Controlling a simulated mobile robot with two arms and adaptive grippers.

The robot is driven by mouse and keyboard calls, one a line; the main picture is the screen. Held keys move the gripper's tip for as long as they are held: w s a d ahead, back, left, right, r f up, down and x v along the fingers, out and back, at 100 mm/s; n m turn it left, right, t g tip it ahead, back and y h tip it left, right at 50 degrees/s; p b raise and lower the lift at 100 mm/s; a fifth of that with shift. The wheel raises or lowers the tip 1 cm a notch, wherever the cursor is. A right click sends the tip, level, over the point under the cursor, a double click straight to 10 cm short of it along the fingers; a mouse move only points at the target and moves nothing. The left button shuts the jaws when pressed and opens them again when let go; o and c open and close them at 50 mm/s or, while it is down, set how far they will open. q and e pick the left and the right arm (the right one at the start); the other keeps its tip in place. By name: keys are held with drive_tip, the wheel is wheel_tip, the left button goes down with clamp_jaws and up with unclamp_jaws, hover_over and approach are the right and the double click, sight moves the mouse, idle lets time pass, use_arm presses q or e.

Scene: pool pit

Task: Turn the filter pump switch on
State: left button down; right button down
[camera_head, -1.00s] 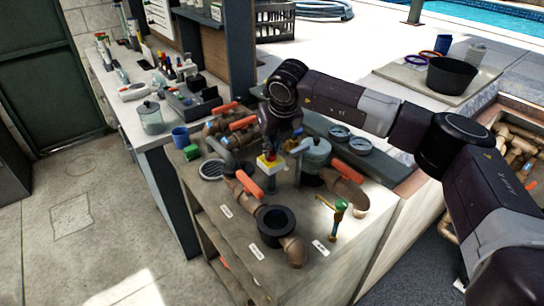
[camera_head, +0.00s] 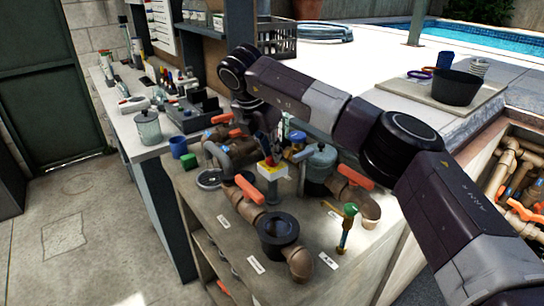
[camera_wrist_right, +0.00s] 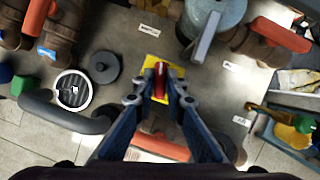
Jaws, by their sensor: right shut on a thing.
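The switch is a yellow-topped box (camera_head: 272,171) on a short grey post, standing among the pipes on the pump bench. In the right wrist view its yellow plate (camera_wrist_right: 151,68) carries a red lever (camera_wrist_right: 160,78). My right gripper (camera_head: 268,151) reaches down onto it from above. In the wrist view the blue fingers of my right gripper (camera_wrist_right: 160,92) are closed on both sides of the red lever. The head view is too small to show the lever's position clearly. My left gripper is in neither view.
Orange-handled valves (camera_head: 249,188), a black-ringed pipe opening (camera_head: 278,231) and a grey lidded pot (camera_head: 319,162) crowd around the switch. A green-and-brass tap (camera_head: 347,228) stands at the right.

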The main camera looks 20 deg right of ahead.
drive_tip(key=shift+w+a+m+g+h, duration=0.1)
drive_tip(key=shift+m+g+h, duration=0.4)
drive_tip(key=shift+m, duration=1.2)
drive_tip(key=shift+p, duration=0.3)
drive_tip(key=c, duration=2)
unclamp_jaws()
drive_tip(key=shift+o, duration=0.2)
drive_tip(key=shift+r, duration=0.1)
drive_tip(key=v, duration=1.2)
drive_tip(key=shift+w, duration=0.15)
